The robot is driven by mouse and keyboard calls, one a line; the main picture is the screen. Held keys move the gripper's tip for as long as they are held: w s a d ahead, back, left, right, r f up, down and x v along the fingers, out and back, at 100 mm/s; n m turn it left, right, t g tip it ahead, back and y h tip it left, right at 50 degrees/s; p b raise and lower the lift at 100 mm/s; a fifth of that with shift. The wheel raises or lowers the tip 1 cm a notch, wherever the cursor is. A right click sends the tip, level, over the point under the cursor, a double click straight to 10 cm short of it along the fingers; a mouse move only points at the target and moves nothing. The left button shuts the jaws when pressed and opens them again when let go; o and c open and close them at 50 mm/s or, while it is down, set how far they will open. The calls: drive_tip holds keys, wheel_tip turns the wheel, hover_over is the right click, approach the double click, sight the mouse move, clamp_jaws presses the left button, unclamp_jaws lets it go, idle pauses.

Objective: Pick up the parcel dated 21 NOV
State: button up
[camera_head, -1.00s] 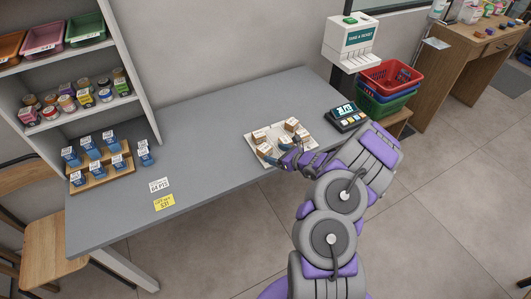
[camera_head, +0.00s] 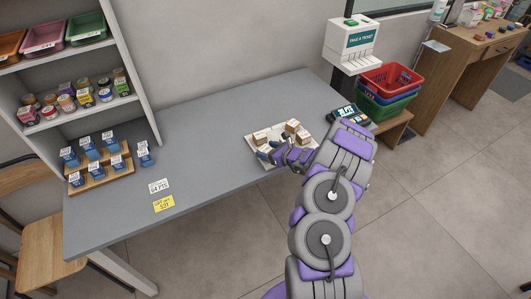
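Several small brown parcels with pale labels sit on a white tray (camera_head: 251,138) on the grey counter. One parcel (camera_head: 259,137) is at the tray's left, one (camera_head: 292,126) at its back, one (camera_head: 303,137) at its right. The labels are too small to read, so I cannot tell which is dated 21 NOV. My gripper (camera_head: 268,152) is over the front of the tray, close to a parcel (camera_head: 275,145). Its fingers look apart, but whether anything is between them is not clear. My arm hides the tray's front right.
A card terminal (camera_head: 345,112) stands right of the tray, partly behind my arm. Blue boxes (camera_head: 88,145) on a wooden stand, a white card (camera_head: 158,186) and a yellow card (camera_head: 164,203) are at the left. Stacked baskets (camera_head: 390,80) stand beyond the right end. The counter's middle is clear.

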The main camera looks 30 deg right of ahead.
drive_tip(key=c, duration=0.9)
drive_tip(key=shift+o, duration=0.2)
